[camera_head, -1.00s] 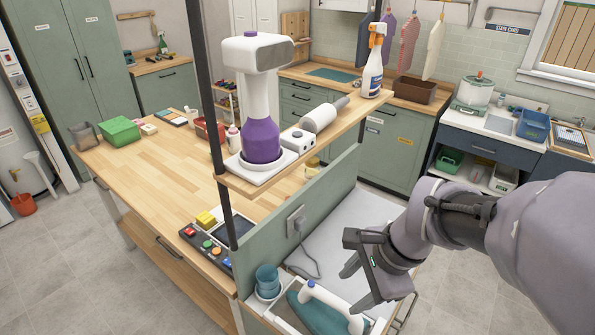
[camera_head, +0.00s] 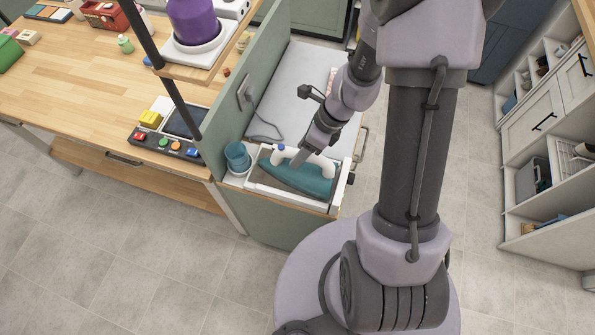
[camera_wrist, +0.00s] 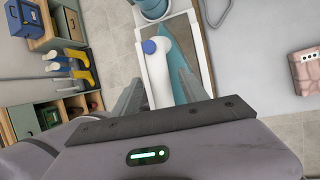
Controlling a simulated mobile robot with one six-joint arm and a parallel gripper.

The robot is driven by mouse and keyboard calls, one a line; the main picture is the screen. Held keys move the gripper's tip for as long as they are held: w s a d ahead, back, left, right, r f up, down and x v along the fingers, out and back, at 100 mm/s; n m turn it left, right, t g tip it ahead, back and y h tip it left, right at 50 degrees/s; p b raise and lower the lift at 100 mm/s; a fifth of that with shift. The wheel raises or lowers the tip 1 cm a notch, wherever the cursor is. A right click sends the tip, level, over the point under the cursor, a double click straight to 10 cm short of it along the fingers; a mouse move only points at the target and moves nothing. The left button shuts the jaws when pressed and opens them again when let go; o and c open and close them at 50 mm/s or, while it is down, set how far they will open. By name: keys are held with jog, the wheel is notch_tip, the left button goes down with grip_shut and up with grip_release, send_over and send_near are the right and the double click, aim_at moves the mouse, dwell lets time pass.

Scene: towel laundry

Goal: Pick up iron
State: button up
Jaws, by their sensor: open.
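The iron (camera_head: 296,172) has a teal body and a white handle with a blue knob. It lies in a shallow white-edged tray (camera_head: 262,187) at the near end of the ironing station. In the wrist view the iron's white handle (camera_wrist: 159,75) runs up between my two fingers, and its teal side (camera_wrist: 181,68) shows at the right. My gripper (camera_head: 308,155) is open just above the iron in the head view; the wrist view shows my gripper (camera_wrist: 158,90) with its fingers apart, one on each side of the handle. Whether they touch it I cannot tell.
Teal cups (camera_head: 237,157) stand left of the tray, close to the iron. A green panel (camera_head: 250,85) rises along the left side of the pale ironing surface (camera_head: 300,90). A cord hangs from the panel's socket.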

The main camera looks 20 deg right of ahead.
jog(key=shift+x, duration=1.2)
jog(key=shift+r, duration=0.2)
grip_shut()
jog(key=shift+w, duration=0.1)
